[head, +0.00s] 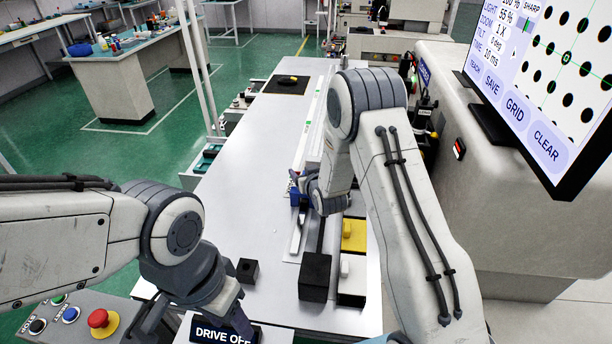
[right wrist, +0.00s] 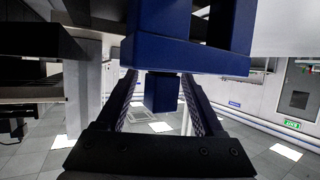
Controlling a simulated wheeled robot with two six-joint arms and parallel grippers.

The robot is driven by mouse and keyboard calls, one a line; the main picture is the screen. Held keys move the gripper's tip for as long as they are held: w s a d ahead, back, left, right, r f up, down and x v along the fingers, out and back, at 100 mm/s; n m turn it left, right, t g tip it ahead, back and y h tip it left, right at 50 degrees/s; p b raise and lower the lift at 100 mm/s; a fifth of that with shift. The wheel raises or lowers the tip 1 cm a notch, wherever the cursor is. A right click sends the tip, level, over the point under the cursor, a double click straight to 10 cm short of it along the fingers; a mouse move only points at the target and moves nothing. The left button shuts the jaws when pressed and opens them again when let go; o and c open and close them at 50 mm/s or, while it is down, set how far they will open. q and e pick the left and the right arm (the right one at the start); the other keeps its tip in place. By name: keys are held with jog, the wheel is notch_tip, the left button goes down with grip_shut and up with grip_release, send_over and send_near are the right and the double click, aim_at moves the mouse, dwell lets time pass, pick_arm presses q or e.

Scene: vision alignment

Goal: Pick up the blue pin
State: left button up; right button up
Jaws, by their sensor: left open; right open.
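The blue pin (head: 294,196) shows as a small blue patch beside my right gripper (head: 308,190) in the head view, mostly hidden by it. In the right wrist view, the larger blue body (right wrist: 190,45) of the pin fills the upper middle. Its narrower blue block (right wrist: 161,93) lies between the two fingers of my right gripper (right wrist: 159,80). The fingers are open, with a visible gap on each side of the block. My left gripper (head: 195,322) is open and empty at the lower left, near the bench's front edge.
A small black cube (head: 247,271) stands on the pale bench (head: 235,190). A monitor (head: 545,90) overhangs the right side. The bench's left middle is clear.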

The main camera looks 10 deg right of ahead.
grip_shut()
dwell(0.3)
